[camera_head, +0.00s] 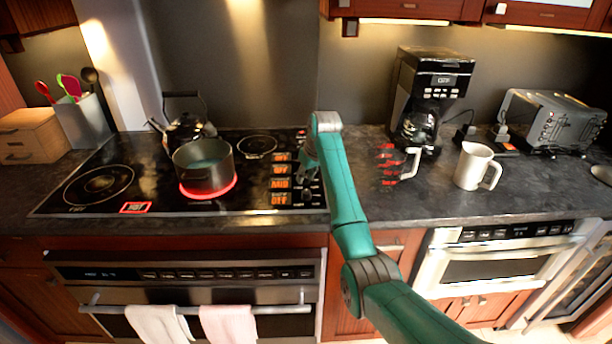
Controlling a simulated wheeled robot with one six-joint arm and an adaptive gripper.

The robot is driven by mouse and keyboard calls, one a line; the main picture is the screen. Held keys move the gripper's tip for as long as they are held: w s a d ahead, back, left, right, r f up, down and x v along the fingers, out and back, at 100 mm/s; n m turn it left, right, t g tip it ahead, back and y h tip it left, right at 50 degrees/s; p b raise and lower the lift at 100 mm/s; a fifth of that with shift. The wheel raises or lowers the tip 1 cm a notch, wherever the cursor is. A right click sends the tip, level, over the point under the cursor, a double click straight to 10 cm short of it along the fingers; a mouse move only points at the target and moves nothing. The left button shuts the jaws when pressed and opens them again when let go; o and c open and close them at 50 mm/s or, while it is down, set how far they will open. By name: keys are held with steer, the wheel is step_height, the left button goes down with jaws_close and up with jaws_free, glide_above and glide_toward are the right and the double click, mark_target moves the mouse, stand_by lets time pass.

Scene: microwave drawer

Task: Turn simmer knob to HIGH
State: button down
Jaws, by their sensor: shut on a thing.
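The black glass cooktop (130,170) has a column of knobs (308,194) along its right edge. Orange labels stand beside them; the third one down reads MID (280,183) and the bottom one reads OFF (279,199). The upper labels are too small to read surely. My gripper (309,172) points down over the knob column and is shut on a knob, partly hidden by the gripper itself. Which way that knob points cannot be seen. A dark pot (204,167) stands on a burner glowing red.
A kettle (188,130) stands behind the pot. A red HOT sign (135,207) lights the cooktop's front. The counter front is clear.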

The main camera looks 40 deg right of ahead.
steer(key=shift+m, duration=0.3)
steer(key=m+h, duration=0.1)
steer(key=m, duration=0.1)
steer(key=m+h, duration=0.1)
steer(key=m, duration=0.1)
steer(key=shift+a+g, duration=0.1)
steer(key=shift+g, duration=0.2)
steer(key=shift+w+m+g+h, duration=0.1)
steer(key=shift+m+g+h, duration=0.45)
steer(key=shift+m, duration=1.65)
steer(key=c, duration=0.9)
jaws_free()
steer(key=shift+o, duration=0.2)
steer(key=v, duration=1.2)
